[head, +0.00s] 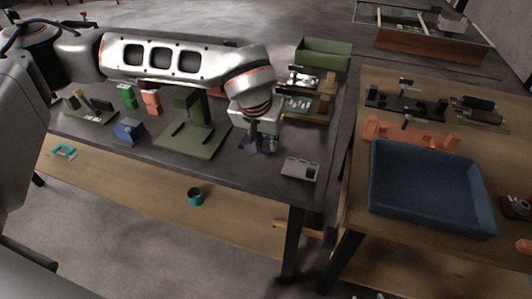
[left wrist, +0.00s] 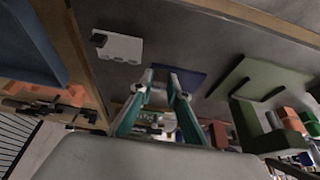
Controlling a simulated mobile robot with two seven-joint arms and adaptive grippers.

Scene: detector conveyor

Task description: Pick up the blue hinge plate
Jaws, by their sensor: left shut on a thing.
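The blue hinge plate (left wrist: 193,80) is a dark blue flat piece at the fingertips in the left wrist view. It shows small and partly hidden in the head view (head: 246,141). My left gripper (left wrist: 162,80) is shut on it, with one finger on each side. In the head view the left gripper (head: 258,143) points down over the dark tabletop, between the green stand and the grey plate. I cannot tell whether the hinge plate still touches the table. My right gripper is not in view.
A green stand (head: 205,141) and a blue block (head: 129,132) stand left of the gripper. A light grey plate (head: 300,168) lies to its right near the front edge. A green bin (head: 323,55) is behind. A blue tray (head: 427,217) sits on the right wooden table.

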